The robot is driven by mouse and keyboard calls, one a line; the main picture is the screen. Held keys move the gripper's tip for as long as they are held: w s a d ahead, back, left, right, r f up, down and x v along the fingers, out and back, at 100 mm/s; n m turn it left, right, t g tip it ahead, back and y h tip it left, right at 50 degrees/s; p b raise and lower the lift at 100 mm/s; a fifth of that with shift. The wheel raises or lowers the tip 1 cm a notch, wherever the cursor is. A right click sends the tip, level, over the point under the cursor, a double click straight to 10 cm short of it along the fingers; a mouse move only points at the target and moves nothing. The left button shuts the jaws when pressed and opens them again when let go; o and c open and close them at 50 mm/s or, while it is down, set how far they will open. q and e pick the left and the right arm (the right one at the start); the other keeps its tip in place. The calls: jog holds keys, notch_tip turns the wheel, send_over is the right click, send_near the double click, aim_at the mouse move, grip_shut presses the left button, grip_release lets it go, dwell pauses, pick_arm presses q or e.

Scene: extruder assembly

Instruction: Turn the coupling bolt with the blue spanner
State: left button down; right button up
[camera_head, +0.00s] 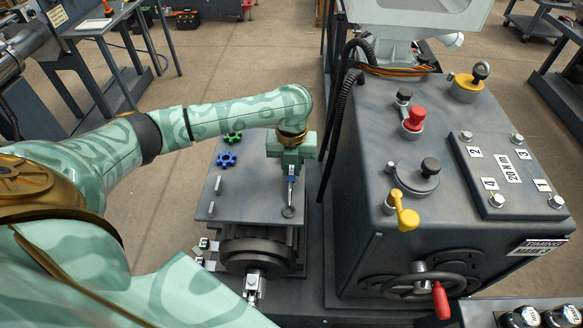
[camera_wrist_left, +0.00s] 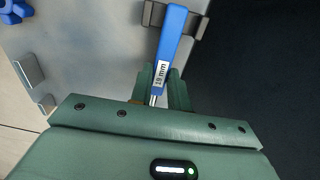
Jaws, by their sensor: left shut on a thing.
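The blue spanner (camera_head: 291,183) hangs below my left gripper (camera_head: 291,168) in the head view, over the right part of the grey plate. Its metal end (camera_head: 288,211) points toward the front. In the left wrist view the blue handle (camera_wrist_left: 174,40) carries an "18 mm" label, and the green fingers of my left gripper (camera_wrist_left: 166,88) are shut on it. A dark round coupling (camera_head: 255,249) sits just in front of the plate, with a silver bolt-like part (camera_head: 254,283) below it. I cannot tell which part is the coupling bolt. My right gripper is not in view.
The grey plate (camera_head: 232,190) holds a green knob (camera_head: 232,138), a blue knob (camera_head: 226,159) and small upright metal tabs. A dark bracket (camera_wrist_left: 192,22) is beside the handle in the wrist view. A large grey machine (camera_head: 385,250) stands close on the right.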

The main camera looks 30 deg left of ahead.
aim_at(292, 170)
pick_arm(q)
jog(key=shift+r, duration=0.45)
notch_tip(292, 170, up, 3)
jog(key=shift+f+p, duration=0.1)
jog(key=shift+p, duration=0.95)
jog(key=s+a+r+p, duration=0.5)
jog(key=s+a+r, duration=0.2)
jog(key=s, duration=0.5)
notch_tip(292, 170, up, 2)
jog(key=shift+a+r, duration=0.15)
jog(key=c, duration=2.1)
grip_release()
grip_shut()
